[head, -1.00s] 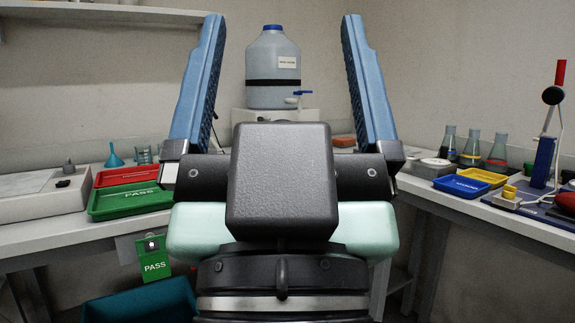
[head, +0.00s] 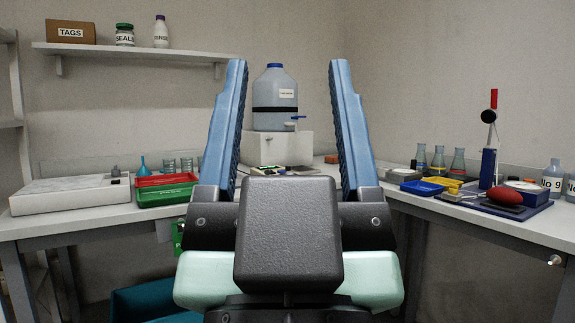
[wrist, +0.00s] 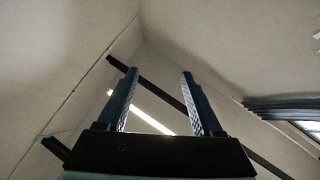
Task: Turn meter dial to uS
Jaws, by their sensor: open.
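My gripper (head: 290,64) is open and empty, its two blue fingers pointing up in the middle of the head view. In the wrist view my gripper (wrist: 160,75) has only walls and ceiling behind it. A small device with a greenish face (head: 266,170) lies on the bench at the corner, beyond my left finger and partly hidden by my gripper. A pale flat box (head: 70,194) with a small grey knob (head: 115,171) stands on the left bench. I cannot tell which is the meter, and no uS marking is readable. My gripper touches neither.
A large water carboy (head: 275,100) stands on a white block (head: 300,150) in the corner. Red (head: 160,180) and green trays (head: 165,195) are on the left bench. Flasks (head: 457,162), a yellow tray (head: 443,181) and a red-tipped stand (head: 489,150) are on the right bench.

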